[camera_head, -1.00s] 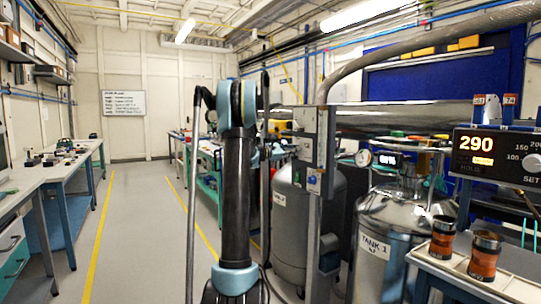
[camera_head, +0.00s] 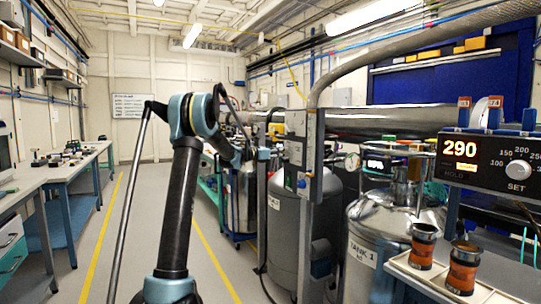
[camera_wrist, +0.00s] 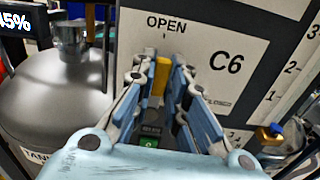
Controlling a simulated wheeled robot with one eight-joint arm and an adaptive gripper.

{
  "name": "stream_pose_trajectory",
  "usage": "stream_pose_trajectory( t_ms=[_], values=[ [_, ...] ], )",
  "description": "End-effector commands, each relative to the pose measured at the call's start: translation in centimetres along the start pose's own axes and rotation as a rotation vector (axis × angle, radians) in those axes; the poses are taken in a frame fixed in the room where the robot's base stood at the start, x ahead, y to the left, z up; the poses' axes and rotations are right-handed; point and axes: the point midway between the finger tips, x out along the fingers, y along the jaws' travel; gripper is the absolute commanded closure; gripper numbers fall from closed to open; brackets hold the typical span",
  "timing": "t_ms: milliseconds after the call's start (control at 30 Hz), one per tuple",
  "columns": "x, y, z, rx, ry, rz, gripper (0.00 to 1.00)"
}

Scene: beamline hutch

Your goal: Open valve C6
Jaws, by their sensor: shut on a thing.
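The C6 panel (camera_wrist: 248,30) is a pale plate marked "OPEN" at the top and, in small print at lower right, what reads as "CLOSED". Valve C6's yellow handle (camera_wrist: 161,76) stands roughly upright below the OPEN tick. My gripper (camera_wrist: 164,80) is around the handle in the wrist view, with its blue-padded fingers on either side, shut on it. The fingers hide the handle's lower part and pivot.
A grey tank (camera_wrist: 60,95) stands left of the panel in the wrist view, and a blue-and-yellow fitting (camera_wrist: 270,133) is at lower right. In the head view, TANK 1 (camera_head: 362,250) and a display reading 290 (camera_head: 462,148) are at right. The left aisle floor (camera_head: 105,270) is clear.

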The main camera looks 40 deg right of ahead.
Motion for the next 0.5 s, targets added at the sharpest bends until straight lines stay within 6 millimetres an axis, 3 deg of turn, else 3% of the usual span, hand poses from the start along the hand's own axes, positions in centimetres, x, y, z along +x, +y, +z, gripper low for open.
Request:
stream_pose_trajectory(
  t_ms=[500],
  values=[
    [0.88,-0.48,-0.1,-0.014,0.002,-0.009,1.0]
  ],
)
